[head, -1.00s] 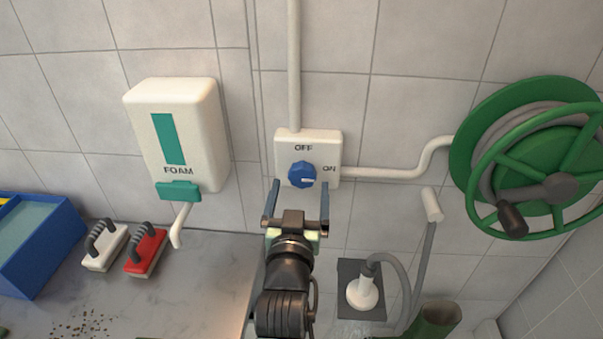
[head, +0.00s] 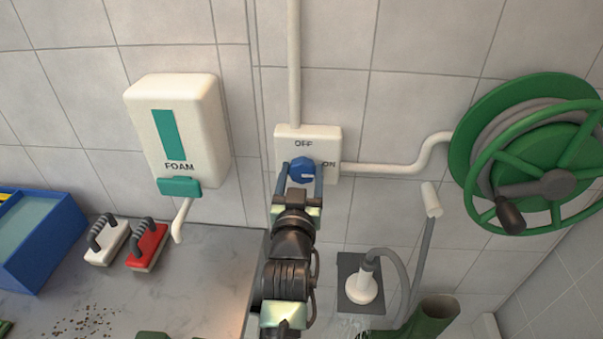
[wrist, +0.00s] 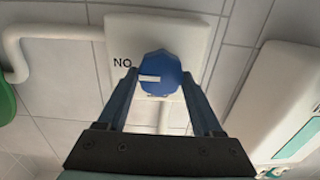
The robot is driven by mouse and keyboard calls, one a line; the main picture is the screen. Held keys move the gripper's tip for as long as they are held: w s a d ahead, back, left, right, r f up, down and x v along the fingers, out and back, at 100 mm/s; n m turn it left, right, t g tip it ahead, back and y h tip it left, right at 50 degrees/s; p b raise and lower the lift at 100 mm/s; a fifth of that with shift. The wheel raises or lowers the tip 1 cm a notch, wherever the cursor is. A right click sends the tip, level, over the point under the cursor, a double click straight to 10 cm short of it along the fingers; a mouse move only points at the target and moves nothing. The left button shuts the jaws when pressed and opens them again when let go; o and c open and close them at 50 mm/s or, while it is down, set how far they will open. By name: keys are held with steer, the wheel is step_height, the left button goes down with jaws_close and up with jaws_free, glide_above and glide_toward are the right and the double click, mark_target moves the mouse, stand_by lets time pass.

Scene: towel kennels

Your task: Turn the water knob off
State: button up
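The blue faceted water knob (head: 302,168) is on a white wall box (head: 326,147) marked OFF above and ON at the right. The knob's white mark points right, toward ON. My gripper (head: 302,178) is at the knob from below, with one finger on each side. In the wrist view the knob (wrist: 160,72) appears upside down between the fingertips (wrist: 160,80), both against or very near its sides. The fingers look closed in on it; firm contact is hard to see.
A foam dispenser (head: 176,130) hangs left of the box. A green hose reel (head: 540,150) is at the right, joined by a white pipe (head: 390,169). Red (head: 147,245) and white (head: 105,240) brushes and a blue bin (head: 45,240) are on the counter at lower left.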

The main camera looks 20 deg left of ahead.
steer(key=c, duration=0.5)
steer(key=shift+n, duration=0.3)
steer(key=n, duration=0.6)
steer(key=shift+a, duration=0.1)
steer(key=n+p, duration=0.1)
steer(key=n, duration=0.4)
steer(key=shift+a+n, duration=0.1)
steer(key=shift+n, duration=0.2)
steer(key=n+p, duration=0.1)
steer(key=n, duration=0.2)
steer(key=n+p, duration=0.1)
steer(key=n, duration=0.1)
steer(key=shift+s+f+n+p, duration=0.1)
steer(key=shift+f+n+p, duration=0.15)
steer(key=shift+n+p, duration=0.05)
steer(key=o, duration=1.4)
steer(key=shift+c, duration=0.2)
